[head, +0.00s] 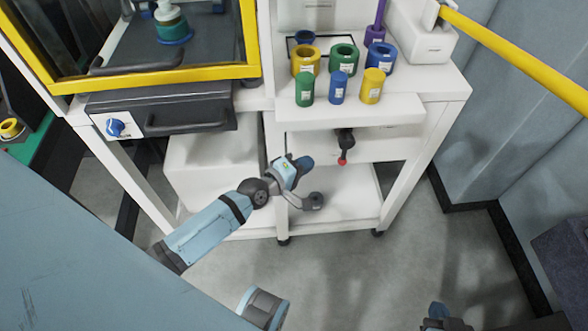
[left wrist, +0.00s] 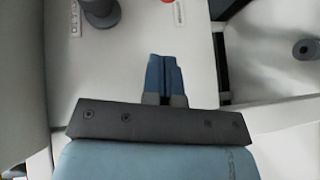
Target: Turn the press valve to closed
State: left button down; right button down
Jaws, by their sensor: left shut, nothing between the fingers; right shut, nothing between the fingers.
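A black handle with a red tip (head: 345,146) hangs on the white front panel of the cart in the head view; a blue knob (head: 117,127) sits on a white plate below the yellow-framed press window. The frames do not label which is the press valve. My left gripper (head: 303,163) is shut and empty, below and left of the black handle, apart from it. Its shut fingers (left wrist: 165,76) show in the left wrist view before a white panel, with a grey round part (left wrist: 99,11) cut by the top edge. My right gripper (head: 438,312), shut, is partly visible at the bottom edge.
Several green, blue and yellow cylinders and rings stand on the cart top (head: 447,86). A yellow bar (head: 520,60) crosses the upper right. The floor (head: 390,270) in front is clear.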

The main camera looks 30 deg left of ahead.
aim_at(344, 148)
pick_arm(q)
jog(key=w+d+f, duration=0.1)
jog(key=w+d, duration=0.3)
jog(key=shift+w+d+f, duration=0.15)
jog(key=shift+w+d, duration=0.05)
jog(key=shift+d, duration=0.15)
jog(key=shift+b, duration=0.35)
